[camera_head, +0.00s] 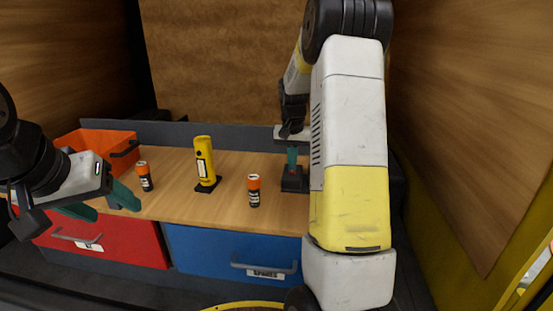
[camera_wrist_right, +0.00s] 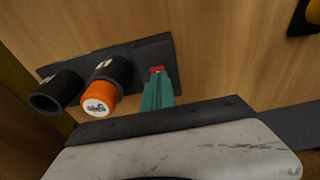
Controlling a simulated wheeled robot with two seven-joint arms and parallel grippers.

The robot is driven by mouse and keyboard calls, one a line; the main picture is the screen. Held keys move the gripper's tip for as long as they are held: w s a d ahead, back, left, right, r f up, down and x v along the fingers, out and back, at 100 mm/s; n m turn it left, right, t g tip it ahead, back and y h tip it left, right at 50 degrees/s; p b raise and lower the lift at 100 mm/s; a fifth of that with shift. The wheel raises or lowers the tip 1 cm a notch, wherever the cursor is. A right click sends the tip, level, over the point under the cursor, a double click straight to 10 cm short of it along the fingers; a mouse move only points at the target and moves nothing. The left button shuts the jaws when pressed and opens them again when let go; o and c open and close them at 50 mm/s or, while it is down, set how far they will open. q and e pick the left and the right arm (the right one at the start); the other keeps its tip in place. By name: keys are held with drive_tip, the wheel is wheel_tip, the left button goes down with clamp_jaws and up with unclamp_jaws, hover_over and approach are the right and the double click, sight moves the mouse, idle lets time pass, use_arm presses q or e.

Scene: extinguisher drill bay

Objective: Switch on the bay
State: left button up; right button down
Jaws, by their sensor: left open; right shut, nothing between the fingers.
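A dark holder with two black sockets (camera_wrist_right: 108,62) shows in the right wrist view and partly in the head view (camera_head: 293,184). One socket holds an orange canister (camera_wrist_right: 98,98); the other socket (camera_wrist_right: 55,92) looks empty. A small red switch (camera_wrist_right: 156,69) sits on the holder's plate beside the sockets. My right gripper (camera_wrist_right: 158,80) is shut and empty, its teal fingertips right at the red switch; I cannot tell whether they touch it. In the head view my right gripper (camera_head: 292,157) is over the holder. My left gripper (camera_head: 98,204) is open and empty at the bench's left front.
On the wooden bench (camera_head: 225,210) stand two orange-topped black canisters (camera_head: 145,177) (camera_head: 254,192) and a yellow cylinder (camera_head: 206,163) on a dark base. An orange bin (camera_head: 90,142) is at the back left. A red drawer (camera_head: 110,248) and blue drawer (camera_head: 215,250) are below.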

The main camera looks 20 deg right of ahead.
drive_tip(key=shift+r, duration=0.4)
wheel_tip(320, 180, up, 13)
drive_tip(key=s, duration=0.2)
drive_tip(key=shift+a, duration=0.45)
drive_tip(key=shift+w, duration=0.1)
drive_tip(key=shift+w+d+r, duration=0.2)
drive_tip(key=shift+w+d, duration=0.1)
drive_tip(key=shift+w, duration=0.2)
drive_tip(key=shift+f, duration=0.1)
drive_tip(key=f, duration=0.4)
drive_tip(key=w+f, duration=0.1)
drive_tip(key=f, duration=0.4)
drive_tip(key=w+d+f, duration=0.1)
drive_tip(key=f, duration=0.3)
drive_tip(key=shift+f, duration=0.35)
